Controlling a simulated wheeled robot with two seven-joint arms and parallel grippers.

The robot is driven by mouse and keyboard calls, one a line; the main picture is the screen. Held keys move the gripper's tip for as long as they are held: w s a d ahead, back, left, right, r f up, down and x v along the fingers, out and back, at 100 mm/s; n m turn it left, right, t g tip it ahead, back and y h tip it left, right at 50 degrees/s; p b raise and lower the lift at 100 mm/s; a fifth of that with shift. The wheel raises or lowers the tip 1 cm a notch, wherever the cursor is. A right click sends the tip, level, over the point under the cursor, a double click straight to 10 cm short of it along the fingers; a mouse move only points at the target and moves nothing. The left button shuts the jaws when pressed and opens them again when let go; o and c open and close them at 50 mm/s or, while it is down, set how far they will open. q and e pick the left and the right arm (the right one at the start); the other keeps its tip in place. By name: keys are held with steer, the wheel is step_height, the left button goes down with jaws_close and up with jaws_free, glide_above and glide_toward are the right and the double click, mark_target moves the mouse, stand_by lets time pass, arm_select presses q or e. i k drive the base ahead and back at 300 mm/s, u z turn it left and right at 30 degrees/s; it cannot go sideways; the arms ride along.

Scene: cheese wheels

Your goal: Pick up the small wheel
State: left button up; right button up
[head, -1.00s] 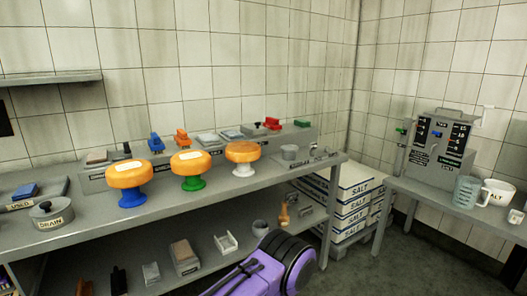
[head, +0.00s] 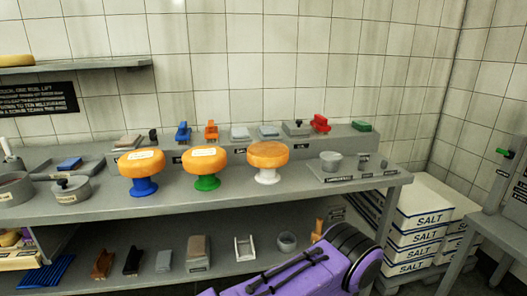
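Three orange cheese wheels stand in a row on the bench, each on a coloured pedestal. The left wheel (head: 142,163) is on a blue stand, the middle wheel (head: 205,160) on a green one, and the right wheel (head: 268,154) on a white one. The left and middle wheels carry pale labels; they look close in size, and I cannot tell which is the small wheel. Part of a yellow wheel (head: 16,60) lies on the wall shelf at the upper left. A purple arm link of mine shows at the bottom, well below the wheels. Neither gripper is in view.
The grey bench (head: 225,198) has a raised back ledge with several brushes and blocks. The lower shelf (head: 215,276) holds tools.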

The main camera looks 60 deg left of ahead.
mark_target(265, 155)
steer(key=u, duration=0.6)
steer(key=i, duration=0.75)
steer(key=u, duration=0.8)
